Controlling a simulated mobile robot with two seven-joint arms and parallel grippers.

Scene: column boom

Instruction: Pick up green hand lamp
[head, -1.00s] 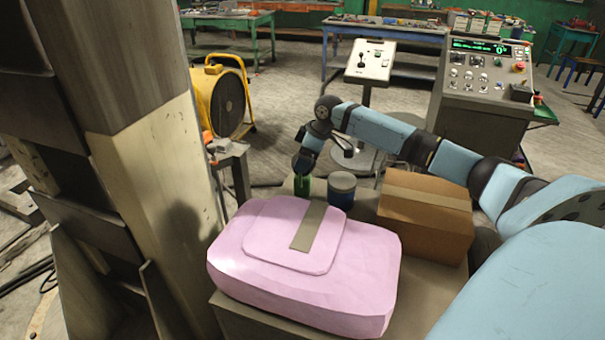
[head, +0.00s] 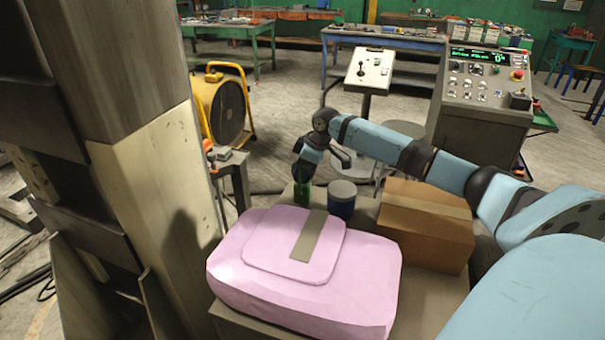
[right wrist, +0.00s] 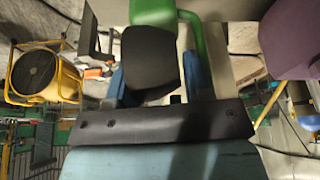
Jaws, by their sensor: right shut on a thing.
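The green hand lamp (head: 302,193) stands on the table behind the pink case, left of a dark blue can with a grey lid. Only a small green part of it shows in the head view. My right gripper (head: 303,178) reaches down on it from above. In the right wrist view, the lamp shows as a bent green part (right wrist: 194,36) with a dark block beside it, between my two blue fingers. The right gripper is shut on the lamp. Whether the lamp touches the table is hard to tell. My left gripper is in neither view.
The pink case (head: 235,285) fills the table's front. The blue can (head: 342,201) stands close right of the lamp, with a cardboard box (head: 425,225) further right. A yellow fan (head: 222,105) and control console (head: 480,95) stand behind.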

